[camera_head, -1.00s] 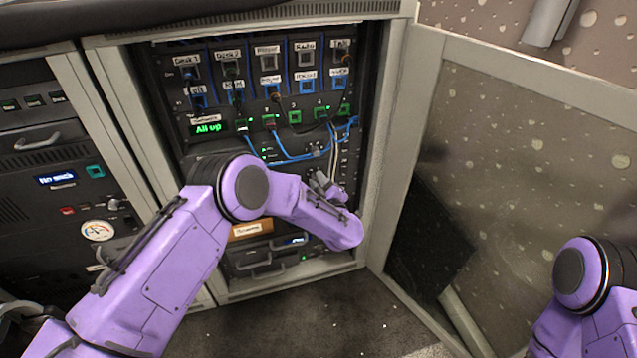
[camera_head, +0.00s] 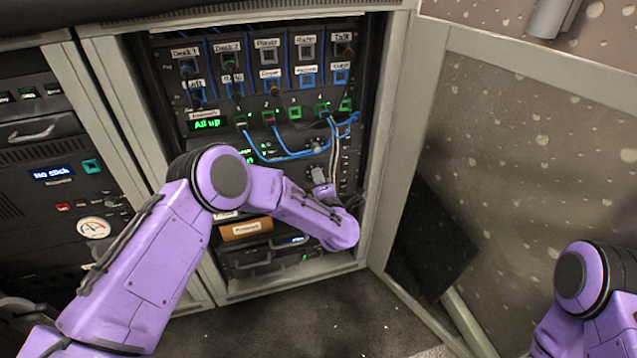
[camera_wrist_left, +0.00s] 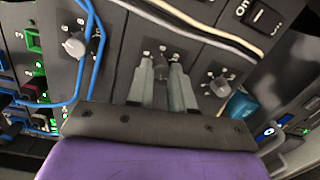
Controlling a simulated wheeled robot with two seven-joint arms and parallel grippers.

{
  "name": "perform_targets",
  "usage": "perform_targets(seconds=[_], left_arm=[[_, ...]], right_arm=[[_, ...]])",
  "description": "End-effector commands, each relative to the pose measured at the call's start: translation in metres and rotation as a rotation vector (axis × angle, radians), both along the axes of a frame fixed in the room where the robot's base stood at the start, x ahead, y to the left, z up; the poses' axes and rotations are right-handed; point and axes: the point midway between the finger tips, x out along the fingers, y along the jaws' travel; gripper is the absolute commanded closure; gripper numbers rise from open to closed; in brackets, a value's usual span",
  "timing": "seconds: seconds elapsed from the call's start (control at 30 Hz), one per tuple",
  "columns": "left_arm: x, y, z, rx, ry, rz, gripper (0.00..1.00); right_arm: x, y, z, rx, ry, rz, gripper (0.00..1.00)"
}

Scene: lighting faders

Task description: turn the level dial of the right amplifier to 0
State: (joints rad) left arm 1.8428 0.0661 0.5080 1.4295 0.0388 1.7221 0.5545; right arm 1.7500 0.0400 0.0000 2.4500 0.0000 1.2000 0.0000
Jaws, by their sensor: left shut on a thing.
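In the left wrist view, my left gripper (camera_wrist_left: 160,90) has its two grey fingers on either side of a small grey dial (camera_wrist_left: 160,70) and is shut on it. Tick dots and a label are partly visible around this dial, but its setting is not readable. A second grey dial (camera_wrist_left: 75,45) is to the left and a third dial (camera_wrist_left: 220,86) to the right, both clear of the fingers. In the head view, my left gripper (camera_head: 319,178) is at the right part of the rack, and my forearm hides much of the panels there. My right gripper is out of view.
Blue patch cables (camera_head: 290,156) and pale cables (camera_head: 335,150) hang close to my left gripper. The open rack door (camera_head: 520,180) stands to the right. A black switch (camera_wrist_left: 263,17) is at the wrist view's upper right. A drawer (camera_head: 247,230) is below my forearm.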

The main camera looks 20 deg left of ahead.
Motion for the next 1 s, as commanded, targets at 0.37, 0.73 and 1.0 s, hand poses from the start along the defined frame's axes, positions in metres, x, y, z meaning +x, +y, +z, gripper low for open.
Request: perform_targets(seconds=[0.37,0.73,1.0], left_arm=[[-0.001,0.0,-0.004,-0.216,-0.141,0.0,1.0],[-0.002,0.0,-0.003,-0.302,-0.198,0.001,1.0],[-0.002,0.0,-0.003,-0.308,-0.201,0.0,1.0]], right_arm=[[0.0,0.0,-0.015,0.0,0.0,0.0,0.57],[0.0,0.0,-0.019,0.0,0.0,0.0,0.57],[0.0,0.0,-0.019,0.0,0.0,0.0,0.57]])
